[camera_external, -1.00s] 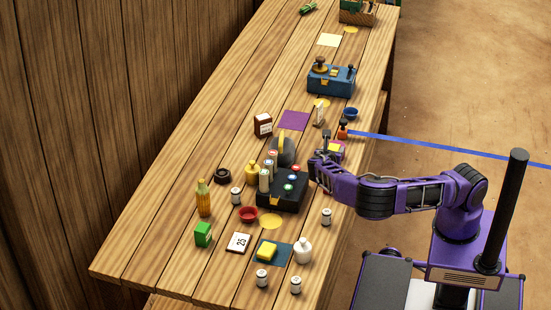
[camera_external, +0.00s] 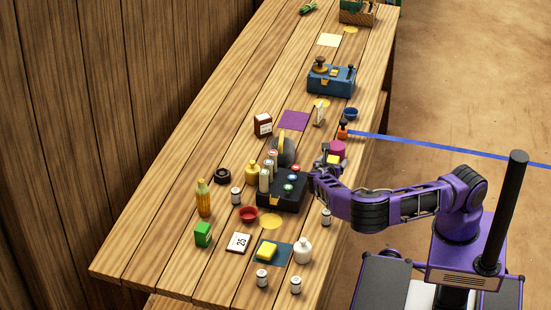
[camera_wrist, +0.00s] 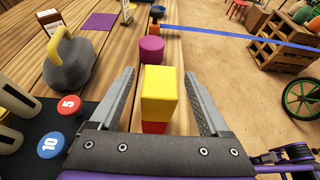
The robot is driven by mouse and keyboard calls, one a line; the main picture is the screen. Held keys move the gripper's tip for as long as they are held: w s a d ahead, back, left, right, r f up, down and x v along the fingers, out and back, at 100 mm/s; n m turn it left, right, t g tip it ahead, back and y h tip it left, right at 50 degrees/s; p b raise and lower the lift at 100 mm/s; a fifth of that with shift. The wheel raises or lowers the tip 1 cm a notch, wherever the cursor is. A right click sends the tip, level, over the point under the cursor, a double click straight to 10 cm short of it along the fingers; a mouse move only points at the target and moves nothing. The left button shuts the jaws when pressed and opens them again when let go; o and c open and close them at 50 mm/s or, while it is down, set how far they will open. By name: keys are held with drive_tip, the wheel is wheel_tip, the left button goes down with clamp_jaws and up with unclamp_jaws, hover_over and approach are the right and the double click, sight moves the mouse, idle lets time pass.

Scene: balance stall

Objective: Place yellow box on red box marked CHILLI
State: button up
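The yellow box (camera_wrist: 160,92) stands between my fingers in the wrist view, with a gap on both sides. A red box (camera_wrist: 154,127) shows directly below it, mostly hidden; its label is not visible. The yellow box appears to rest on the red one, though contact is hard to confirm from above. In the external view the yellow box (camera_external: 333,159) is at the bench's right side, and the red box is hidden there by my gripper (camera_external: 326,163). My gripper (camera_wrist: 160,74) is open around the yellow box.
A magenta cylinder (camera_wrist: 151,49) stands just beyond the boxes. A white-capped jar (camera_external: 326,217) stands near my forearm. The floor lies right of the bench.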

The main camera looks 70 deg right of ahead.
drive_tip(key=shift+r, duration=0.1)
drive_tip(key=shift+a+r, duration=0.15)
drive_tip(key=shift+a, duration=0.05)
drive_tip(key=v, duration=1.1)
drive_tip(key=shift+a+p, duration=0.3)
drive_tip(key=shift+p, duration=0.15)
drive_tip(key=shift+r, duration=0.1)
